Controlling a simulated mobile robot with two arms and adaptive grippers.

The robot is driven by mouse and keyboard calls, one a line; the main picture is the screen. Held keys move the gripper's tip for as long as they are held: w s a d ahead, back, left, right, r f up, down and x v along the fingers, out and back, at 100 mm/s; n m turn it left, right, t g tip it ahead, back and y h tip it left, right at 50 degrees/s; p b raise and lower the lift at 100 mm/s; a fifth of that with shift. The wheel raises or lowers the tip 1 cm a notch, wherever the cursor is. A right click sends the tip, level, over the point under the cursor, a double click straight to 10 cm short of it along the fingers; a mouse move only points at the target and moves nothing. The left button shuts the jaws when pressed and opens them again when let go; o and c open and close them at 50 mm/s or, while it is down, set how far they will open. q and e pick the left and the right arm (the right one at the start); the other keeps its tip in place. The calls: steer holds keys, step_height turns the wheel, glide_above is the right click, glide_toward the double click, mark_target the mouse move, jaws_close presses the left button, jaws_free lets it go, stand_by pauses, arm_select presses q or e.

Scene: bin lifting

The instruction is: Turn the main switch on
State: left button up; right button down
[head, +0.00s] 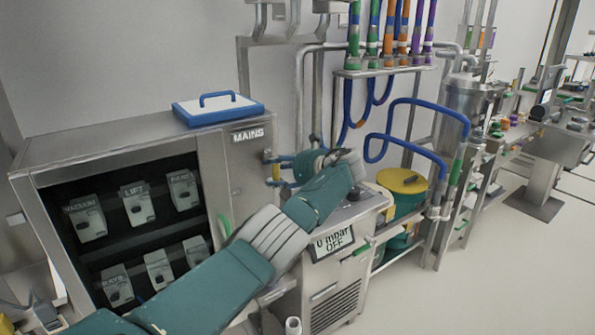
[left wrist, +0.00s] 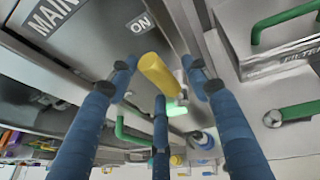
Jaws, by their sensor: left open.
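The grey metal cabinet (head: 240,165) marked MAINS stands at the left in the head view. The main switch handle is a yellow bar (left wrist: 158,74) in the left wrist view, below an ON label (left wrist: 141,23) on the cabinet face. In the head view, a small yellow part (head: 276,172) shows on the cabinet's right side. My left gripper (head: 284,166) is there, with its blue fingers open. In the left wrist view, the fingers (left wrist: 158,90) stand around the yellow handle, with gaps to it; contact cannot be told. My right gripper is out of view.
A blue-edged white lid (head: 218,108) lies on the cabinet. Grey switch boxes sit inside. A unit with a "0 mbar OFF" display (head: 334,241) stands beneath my left arm. A yellow-lidded green drum (head: 402,181) and blue pipes are to the right. Open floor lies at lower right.

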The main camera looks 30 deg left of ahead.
arm_select(q)
steer(key=v, duration=1)
steer(key=shift+d, duration=0.25)
